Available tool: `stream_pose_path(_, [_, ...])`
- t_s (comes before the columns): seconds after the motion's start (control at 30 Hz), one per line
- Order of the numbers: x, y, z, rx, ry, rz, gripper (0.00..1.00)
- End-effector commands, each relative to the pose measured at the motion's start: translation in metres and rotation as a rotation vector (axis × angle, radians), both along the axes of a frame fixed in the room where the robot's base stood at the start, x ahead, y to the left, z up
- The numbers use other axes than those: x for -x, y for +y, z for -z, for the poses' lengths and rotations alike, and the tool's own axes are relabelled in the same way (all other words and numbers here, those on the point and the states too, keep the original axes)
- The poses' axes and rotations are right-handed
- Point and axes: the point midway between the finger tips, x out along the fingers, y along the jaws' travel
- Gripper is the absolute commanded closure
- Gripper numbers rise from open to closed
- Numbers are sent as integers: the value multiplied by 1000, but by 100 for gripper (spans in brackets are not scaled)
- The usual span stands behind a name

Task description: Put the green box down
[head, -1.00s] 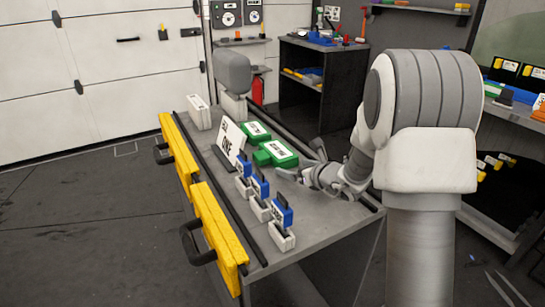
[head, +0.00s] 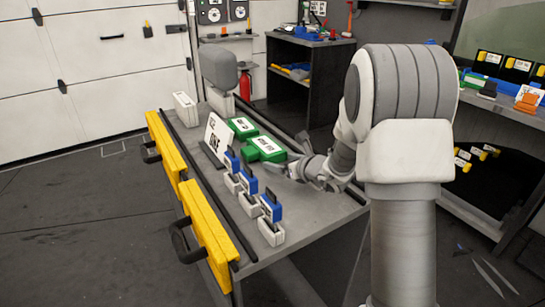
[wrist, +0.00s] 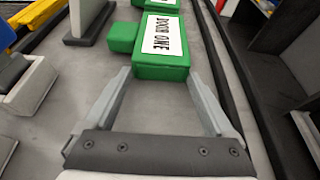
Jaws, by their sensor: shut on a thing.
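The near green box (head: 268,146), with a white label and a smaller green block at its left side, is at the workbench (head: 300,205) top, right of the white sign. In the wrist view the green box (wrist: 162,66) lies at the tips of my gripper (wrist: 160,78). My gripper is shut on its near end, one finger at each side. I cannot tell whether its underside touches the bench. A second green box (head: 243,126) lies just beyond it and also shows at the top of the wrist view (wrist: 158,4).
A white sign (head: 217,137) stands left of the boxes. Several blue-and-white pieces (head: 270,218) stand in a row nearer the front. Yellow drawer fronts (head: 207,236) line the left edge. A dark rail runs along the bench's right edge. Bare bench top lies front right.

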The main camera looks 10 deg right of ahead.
Motion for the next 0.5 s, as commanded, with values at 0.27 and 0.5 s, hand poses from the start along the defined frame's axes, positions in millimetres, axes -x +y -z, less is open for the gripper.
stream_pose_path(0.27, [-1,0,-54,0,-8,0,78])
stream_pose_path(0.5, [0,0,-93,0,-4,1,78])
